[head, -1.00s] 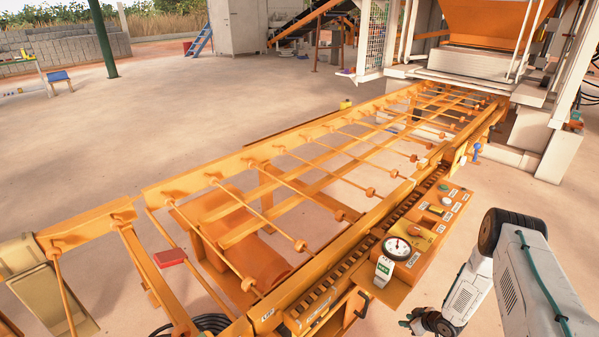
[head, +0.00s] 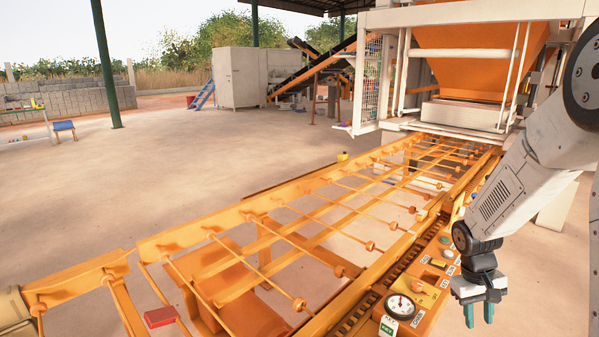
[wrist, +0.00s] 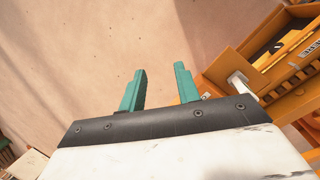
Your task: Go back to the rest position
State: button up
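My gripper (head: 479,314) hangs at the lower right of the head view, its green fingers pointing down. It is beside the control panel (head: 428,297) of the orange conveyor frame (head: 245,212). In the wrist view, the two green fingers (wrist: 158,88) stand apart with nothing between them, over bare floor. The orange frame's edge (wrist: 232,68) lies just to their right.
A round gauge (head: 400,307) and small buttons sit on the panel. The block press (head: 465,75) with its orange hopper stands at the back right. A red block (head: 160,317) lies at the front left. Open floor (head: 130,190) spreads to the left.

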jog(key=s+a+r+t+y, duration=0.1)
jog(key=s+a+r, duration=0.7)
jog(key=s+r, duration=0.3)
jog(key=s+a+r+t+y, duration=0.1)
jog(key=s+a+r+t, duration=0.1)
jog(key=s+a+r, duration=0.6)
jog(key=s+r, duration=0.4)
jog(key=shift+s+r, duration=0.25)
jog(key=shift+s, duration=0.15)
jog(key=shift+d, duration=0.1)
